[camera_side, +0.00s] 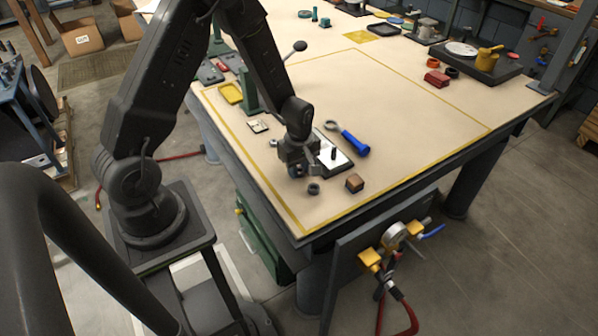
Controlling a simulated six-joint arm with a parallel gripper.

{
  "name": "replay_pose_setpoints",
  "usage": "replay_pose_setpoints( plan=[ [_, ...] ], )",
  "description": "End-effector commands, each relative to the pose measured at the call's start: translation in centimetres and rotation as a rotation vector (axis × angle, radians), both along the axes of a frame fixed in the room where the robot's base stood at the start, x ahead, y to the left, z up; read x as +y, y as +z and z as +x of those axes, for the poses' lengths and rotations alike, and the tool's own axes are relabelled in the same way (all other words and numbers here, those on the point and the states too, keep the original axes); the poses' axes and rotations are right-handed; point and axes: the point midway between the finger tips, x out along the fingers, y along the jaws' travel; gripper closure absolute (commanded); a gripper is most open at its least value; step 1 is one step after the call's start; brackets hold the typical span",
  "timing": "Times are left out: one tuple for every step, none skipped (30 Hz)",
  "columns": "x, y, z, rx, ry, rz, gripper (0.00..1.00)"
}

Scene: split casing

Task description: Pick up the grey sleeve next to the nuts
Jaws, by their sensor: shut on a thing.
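My gripper (300,168) is low over the near left part of the table. Its jaws are shut on a small dark grey piece (295,173), which looks like the grey sleeve; the jaws hide most of it. I cannot tell whether it touches the table. A small dark ring-shaped piece (313,188), likely a nut, lies just right of and in front of the jaws. Another small grey piece (273,143), likely a nut, lies behind and to the left.
A pale plate with a dark upright pin (341,164) lies close right of my gripper. Beyond it is a blue-handled tool (353,142). The middle of the table (420,115) is clear.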

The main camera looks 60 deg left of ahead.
Motion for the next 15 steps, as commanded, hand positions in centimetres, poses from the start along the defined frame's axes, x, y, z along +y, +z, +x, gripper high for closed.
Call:
replay_pose_setpoints(
  plan=[
    [0.0, 0.01, 0.01, 0.0, 0.0, 0.0, 0.87],
    [0.0, 0.01, 0.01, 0.0, 0.0, 0.0, 0.9],
    [0.0, 0.02, 0.01, 0.0, 0.0, 0.0, 0.92],
    [0.0, 0.02, 0.01, 0.0, 0.0, 0.0, 0.92],
    [0.0, 0.02, 0.01, -0.001, 0.0, 0.0, 0.92],
    [0.0, 0.02, 0.01, 0.0, 0.0, 0.0, 0.92],
    [0.0, 0.02, 0.01, 0.0, 0.0, 0.0, 0.92],
    [0.0, 0.02, 0.01, 0.0, 0.0, 0.0, 0.92],
    [0.0, 0.04, 0.02, -0.001, 0.0, 0.0, 0.92],
    [0.0, 0.09, 0.02, -0.001, 0.0, 0.0, 0.92],
    [0.01, 0.16, 0.03, -0.001, 0.0, 0.0, 0.92],
    [0.01, 0.31, 0.04, -0.001, 0.0, 0.0, 0.92],
    [0.01, 0.47, 0.05, -0.002, 0.0, 0.0, 0.92],
    [0.01, 0.67, 0.05, -0.002, 0.0, 0.001, 0.92],
    [0.01, 0.98, 0.05, -0.002, 0.0, 0.001, 0.92]
  ],
)
